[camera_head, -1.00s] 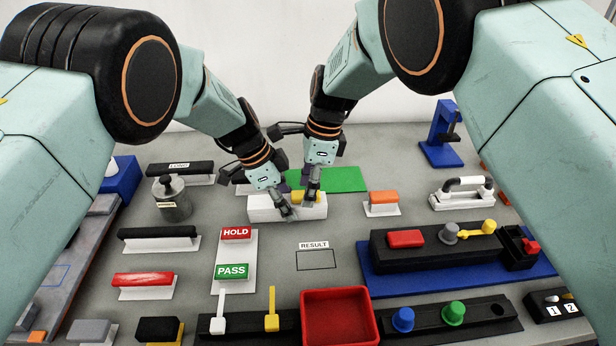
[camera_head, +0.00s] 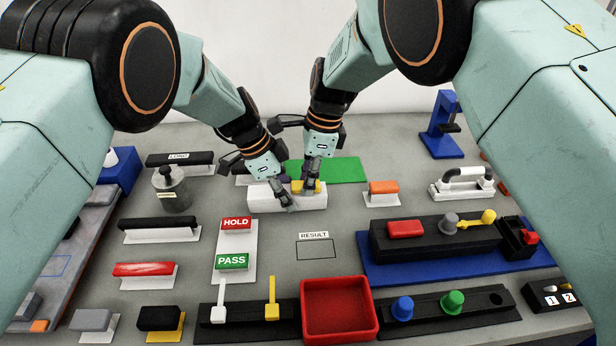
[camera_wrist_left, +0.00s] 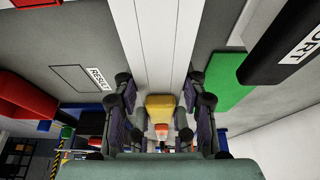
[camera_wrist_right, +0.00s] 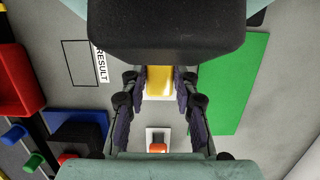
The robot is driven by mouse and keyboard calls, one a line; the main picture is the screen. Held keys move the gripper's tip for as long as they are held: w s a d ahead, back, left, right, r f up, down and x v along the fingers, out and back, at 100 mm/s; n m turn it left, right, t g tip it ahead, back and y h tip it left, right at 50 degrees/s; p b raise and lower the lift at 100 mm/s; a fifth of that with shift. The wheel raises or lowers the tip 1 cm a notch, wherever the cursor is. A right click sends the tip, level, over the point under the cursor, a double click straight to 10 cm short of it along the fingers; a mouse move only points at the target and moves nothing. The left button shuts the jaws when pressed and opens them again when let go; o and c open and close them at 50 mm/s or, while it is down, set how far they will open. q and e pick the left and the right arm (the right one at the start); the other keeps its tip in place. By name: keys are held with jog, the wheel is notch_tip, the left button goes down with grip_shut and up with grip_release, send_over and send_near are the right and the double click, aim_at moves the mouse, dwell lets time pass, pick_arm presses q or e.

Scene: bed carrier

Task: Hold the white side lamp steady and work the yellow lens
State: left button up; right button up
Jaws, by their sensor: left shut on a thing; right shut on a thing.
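The white side lamp (camera_head: 262,197) is a long white block on the grey table, in front of the green mat. It also fills the upper middle of the left wrist view (camera_wrist_left: 160,45). Its yellow lens (camera_head: 297,186) sits at the right end and shows between the fingers in the right wrist view (camera_wrist_right: 159,80). My left gripper (camera_head: 285,203) is shut on the white lamp body. My right gripper (camera_head: 308,188) is shut on the yellow lens from above. The fingers partly hide the lens in the head view.
A green mat (camera_head: 345,169) lies behind the lamp. An orange-topped block (camera_head: 383,187) stands to the right. The HOLD and PASS plate (camera_head: 250,247), the RESULT square (camera_head: 316,250) and a red tray (camera_head: 372,345) lie nearer. My two wrists are close together.

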grip_shut()
jog(key=shift+r, duration=0.3)
dwell(0.6)
jog(key=shift+r, duration=1.9)
pick_arm(q)
jog(key=o, duration=1.4)
jog(key=shift+c, duration=0.2)
jog(key=shift+r, duration=0.1)
